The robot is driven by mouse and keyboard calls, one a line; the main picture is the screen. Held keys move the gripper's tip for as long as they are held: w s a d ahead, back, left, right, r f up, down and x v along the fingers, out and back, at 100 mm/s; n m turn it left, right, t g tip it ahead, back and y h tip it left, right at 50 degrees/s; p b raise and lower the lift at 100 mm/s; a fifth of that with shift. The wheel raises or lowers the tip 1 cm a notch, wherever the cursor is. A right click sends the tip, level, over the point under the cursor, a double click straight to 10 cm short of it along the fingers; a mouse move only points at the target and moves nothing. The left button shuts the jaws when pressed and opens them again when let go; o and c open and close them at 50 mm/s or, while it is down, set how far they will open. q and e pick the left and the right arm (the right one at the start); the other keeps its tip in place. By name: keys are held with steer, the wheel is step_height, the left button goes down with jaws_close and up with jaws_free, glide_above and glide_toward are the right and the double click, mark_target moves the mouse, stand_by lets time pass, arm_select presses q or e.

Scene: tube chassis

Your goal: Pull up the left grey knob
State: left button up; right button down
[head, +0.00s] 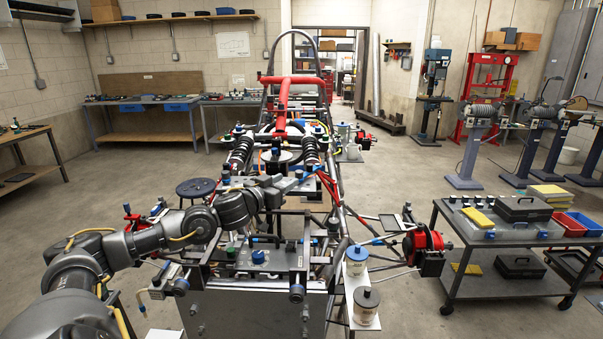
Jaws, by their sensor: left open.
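The tube chassis (331,205) stands in the middle of the head view, with a grey box (255,312) at its near end. Small grey round parts show on the box's front face, one at the left (194,310) and one at the right (305,314). I cannot tell for certain which part is the left grey knob. My left arm comes in from the lower left and reaches over the chassis. My left gripper (303,181) is open above the middle of the chassis, beyond the box and apart from it. Its fingertips are small and partly lost among the parts behind. My right gripper is out of view.
Two lidded canisters, one blue-topped (356,262) and one dark-topped (367,302), stand right of the box. A cart (500,275) with cases and sponges stands at the right. Tubes and a red hub (420,242) crowd the chassis's right side. Open floor lies between chassis and cart.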

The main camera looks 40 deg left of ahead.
mark_target(297, 174)
arm_select(q)
steer(key=w, duration=0.3)
steer(key=w+p, duration=0.1)
steer(key=w, duration=0.2)
steer(key=shift+d+r+p, duration=0.1)
steer(key=shift+r+p, duration=0.1)
steer(key=shift+p, duration=0.1)
steer(key=shift+w+f, duration=0.2)
steer(key=shift+w, duration=0.45)
steer(key=shift+c, duration=0.3)
jaws_close()
